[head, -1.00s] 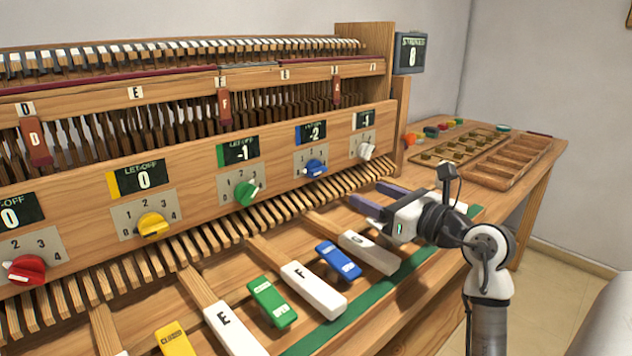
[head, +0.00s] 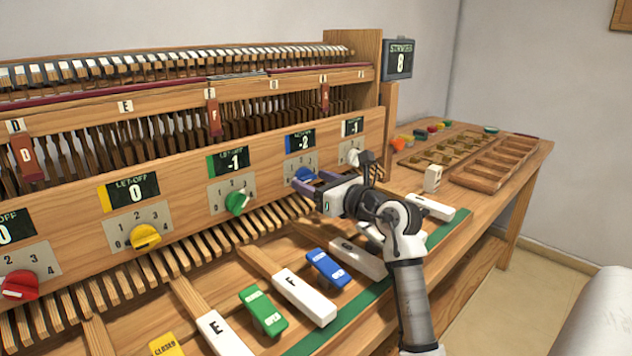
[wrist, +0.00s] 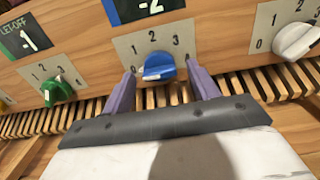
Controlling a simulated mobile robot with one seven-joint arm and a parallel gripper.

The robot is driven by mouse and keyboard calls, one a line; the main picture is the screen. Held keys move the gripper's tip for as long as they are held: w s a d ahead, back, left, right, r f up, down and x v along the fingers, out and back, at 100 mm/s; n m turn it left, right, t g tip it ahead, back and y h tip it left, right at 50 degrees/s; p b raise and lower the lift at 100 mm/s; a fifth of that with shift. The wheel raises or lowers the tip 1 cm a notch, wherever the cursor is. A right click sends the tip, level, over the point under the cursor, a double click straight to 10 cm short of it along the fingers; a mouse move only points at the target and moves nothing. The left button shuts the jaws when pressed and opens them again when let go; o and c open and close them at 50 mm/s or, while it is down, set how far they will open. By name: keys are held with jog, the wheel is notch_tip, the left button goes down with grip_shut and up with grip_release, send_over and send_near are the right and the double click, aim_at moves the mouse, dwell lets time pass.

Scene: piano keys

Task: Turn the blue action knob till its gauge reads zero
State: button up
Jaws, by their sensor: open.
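The blue knob (head: 306,175) sits on the wooden front panel, on a light plate marked with numbers. Its gauge (head: 300,142) above it reads -2. In the wrist view the blue knob (wrist: 158,67) lies ahead between my two purple fingers, apart from them, with its handle lying roughly level. My gripper (head: 305,184) is open and empty, just in front of the blue knob. In the wrist view my gripper (wrist: 160,90) has one finger left and one right of the knob, both short of the panel.
A green knob (head: 237,203) with gauge -1 (head: 229,162) is to the left. A white knob (head: 350,157) with gauge -1 (head: 353,127) is close on the right. Wooden slats (head: 258,221) run below the panel. Key blocks (head: 305,297) lie in front.

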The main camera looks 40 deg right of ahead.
jog(key=c, duration=1)
jog(key=shift+r+m+p, duration=0.1)
jog(key=shift+m+p, duration=0.3)
jog(key=shift+p, duration=0.05)
jog(key=m+p, duration=0.4)
jog(key=shift+r, duration=0.15)
jog(key=m+p, duration=0.4)
jog(key=shift+f, duration=0.2)
jog(key=o, duration=1)
